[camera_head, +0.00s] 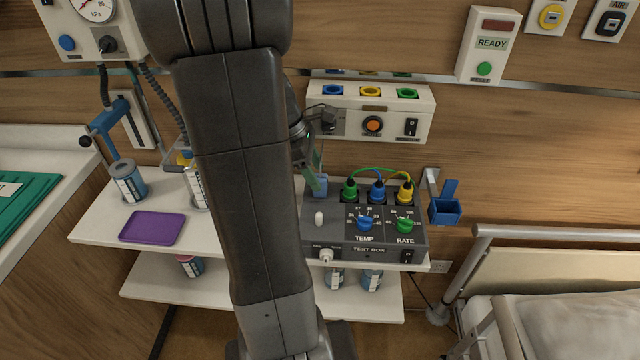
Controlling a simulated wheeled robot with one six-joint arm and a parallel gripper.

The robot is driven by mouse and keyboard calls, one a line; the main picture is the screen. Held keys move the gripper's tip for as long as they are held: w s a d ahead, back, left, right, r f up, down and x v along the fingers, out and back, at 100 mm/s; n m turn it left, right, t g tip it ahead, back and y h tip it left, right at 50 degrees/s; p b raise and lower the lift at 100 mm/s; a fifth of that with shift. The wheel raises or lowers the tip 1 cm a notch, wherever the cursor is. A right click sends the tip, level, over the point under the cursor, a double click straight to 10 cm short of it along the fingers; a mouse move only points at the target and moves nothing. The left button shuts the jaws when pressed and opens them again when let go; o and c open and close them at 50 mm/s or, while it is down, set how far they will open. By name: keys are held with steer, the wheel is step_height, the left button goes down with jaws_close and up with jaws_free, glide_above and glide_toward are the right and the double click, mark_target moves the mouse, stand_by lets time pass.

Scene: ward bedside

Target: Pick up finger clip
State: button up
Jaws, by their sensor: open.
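No object shows clearly enough to be named for certain as the finger clip. A blue piece with an upright flap (446,207) sits on a pale bracket on the back wall, right of the grey test box, and may be it or its holder. My gripper (316,152) is open in front of the wall, partly hidden behind my dark arm. It is left of the blue piece and well apart from it. A small blue cup-like thing (320,186) shows just below my gripper; whether they touch cannot be told.
The test box (375,238) with knobs and colored plugs stands on the white shelf (90,228). A socket panel (372,113) is above; a bed rail (540,231) is right.

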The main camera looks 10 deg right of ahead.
mark_target(320, 176)
steer(key=x, duration=0.4)
steer(key=shift+w+d+f, duration=0.2)
steer(key=shift+d+f, duration=0.05)
steer(key=shift+f, duration=0.05)
steer(key=c, duration=1)
steer(key=shift+c, duration=0.2)
steer(key=shift+r, duration=0.15)
